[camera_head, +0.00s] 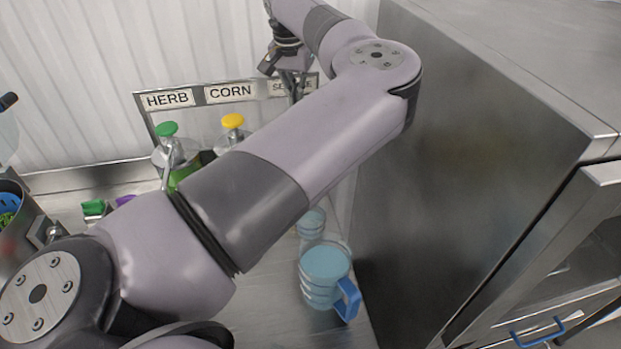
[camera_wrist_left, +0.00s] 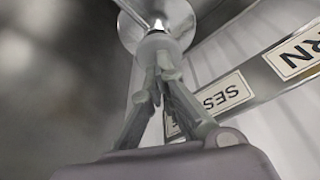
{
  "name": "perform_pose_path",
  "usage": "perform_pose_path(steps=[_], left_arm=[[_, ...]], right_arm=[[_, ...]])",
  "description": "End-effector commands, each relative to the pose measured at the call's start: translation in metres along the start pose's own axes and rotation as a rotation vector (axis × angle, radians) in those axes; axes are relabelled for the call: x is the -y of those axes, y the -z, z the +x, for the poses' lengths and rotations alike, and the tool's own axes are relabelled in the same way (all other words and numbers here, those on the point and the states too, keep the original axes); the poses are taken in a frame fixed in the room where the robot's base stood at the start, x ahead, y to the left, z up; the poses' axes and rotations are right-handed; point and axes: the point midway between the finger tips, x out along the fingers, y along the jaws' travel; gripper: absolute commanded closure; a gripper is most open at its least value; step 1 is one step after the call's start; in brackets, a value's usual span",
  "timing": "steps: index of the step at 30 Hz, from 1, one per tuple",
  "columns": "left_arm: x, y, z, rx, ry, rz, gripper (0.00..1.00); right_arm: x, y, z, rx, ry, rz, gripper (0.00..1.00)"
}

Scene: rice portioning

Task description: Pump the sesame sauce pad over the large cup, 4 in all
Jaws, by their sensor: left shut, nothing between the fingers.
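My left arm reaches from the lower left across the head view to the sesame sign (camera_head: 290,87), partly covered. My left gripper (camera_head: 296,92) is there, pointing down. In the left wrist view its fingers (camera_wrist_left: 158,48) are shut, with nothing between them. Their tips overlap a round, shiny pale disc (camera_wrist_left: 184,14), probably the sesame pump's pad; I cannot tell whether they touch. The sesame dispenser is hidden behind my arm in the head view. A clear bluish large cup (camera_head: 321,269) with a blue handle stands on the counter. My right gripper is not in view.
A green-topped dispenser (camera_head: 166,130) and a yellow-topped one (camera_head: 233,121) stand under the herb and corn signs. A smaller clear cup (camera_head: 311,223) is behind the large cup. A steel cabinet (camera_head: 450,150) closes off the right side.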

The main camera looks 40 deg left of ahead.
Motion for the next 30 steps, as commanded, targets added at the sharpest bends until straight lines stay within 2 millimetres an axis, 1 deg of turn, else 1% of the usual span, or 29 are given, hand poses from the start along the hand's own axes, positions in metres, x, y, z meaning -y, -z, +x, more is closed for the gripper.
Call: perform_pose_path(steps=[11,30], left_arm=[[0.000,0.000,0.002,-0.001,0.000,0.000,1.00],[0.000,-0.005,0.024,0.000,0.001,0.000,1.00]], right_arm=[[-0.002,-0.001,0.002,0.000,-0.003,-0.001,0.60],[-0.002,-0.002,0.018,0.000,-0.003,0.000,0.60]])
